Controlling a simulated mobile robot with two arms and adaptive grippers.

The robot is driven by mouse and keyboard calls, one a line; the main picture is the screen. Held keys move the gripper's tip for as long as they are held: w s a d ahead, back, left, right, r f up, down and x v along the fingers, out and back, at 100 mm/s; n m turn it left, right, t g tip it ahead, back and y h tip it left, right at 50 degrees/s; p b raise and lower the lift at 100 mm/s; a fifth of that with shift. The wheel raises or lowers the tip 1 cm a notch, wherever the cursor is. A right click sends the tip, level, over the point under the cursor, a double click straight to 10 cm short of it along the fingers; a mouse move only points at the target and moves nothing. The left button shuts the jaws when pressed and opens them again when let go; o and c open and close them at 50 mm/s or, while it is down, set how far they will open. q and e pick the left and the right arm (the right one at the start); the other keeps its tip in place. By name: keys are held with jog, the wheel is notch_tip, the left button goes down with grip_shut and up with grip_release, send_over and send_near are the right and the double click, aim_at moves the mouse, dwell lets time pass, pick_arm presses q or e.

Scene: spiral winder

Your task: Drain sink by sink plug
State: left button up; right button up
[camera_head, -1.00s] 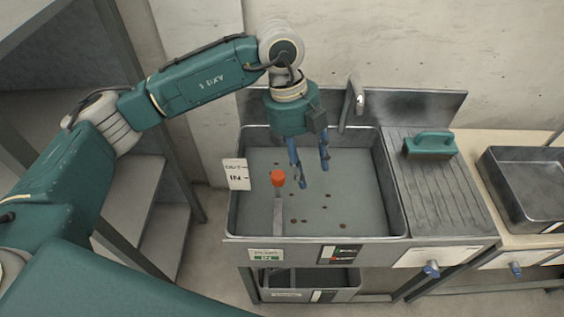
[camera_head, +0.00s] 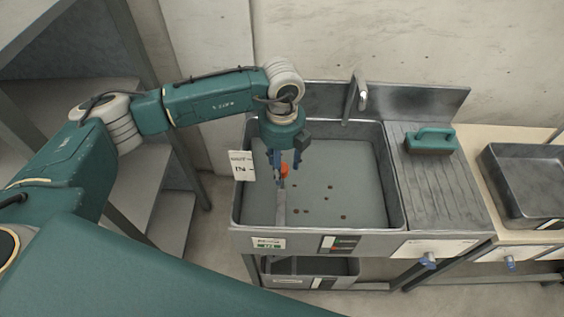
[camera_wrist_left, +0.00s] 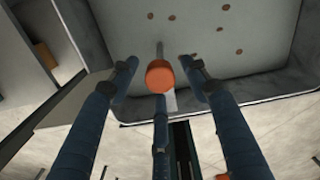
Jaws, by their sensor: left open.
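The sink plug, a grey upright post with an orange-red knob (camera_head: 284,171), stands in the left part of the metal sink (camera_head: 392,200). In the left wrist view the knob (camera_wrist_left: 160,75) lies between the fingertips, with its grey post behind it. My left gripper (camera_head: 286,168) points down over the knob with its blue fingers open around it; it also shows in the left wrist view (camera_wrist_left: 159,78). No finger clearly touches the knob. Several small brown spots lie on the sink floor. My right gripper is not in view.
A grey faucet (camera_head: 357,95) stands at the sink's back edge. A green-handled brush (camera_head: 431,141) rests on the ribbed drainboard (camera_head: 440,190) at right. A metal tray (camera_head: 525,185) is farther right. A shelf rack stands at left.

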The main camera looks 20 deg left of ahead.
pick_arm(q)
jog(key=shift+f, duration=0.15)
grip_shut()
notch_tip(320, 180, up, 3)
jog(key=shift+r+p, duration=0.2)
jog(key=shift+p, duration=0.3)
jog(key=shift+r, duration=0.35)
grip_release()
jog(key=shift+f, duration=0.1)
notch_tip(320, 180, up, 12)
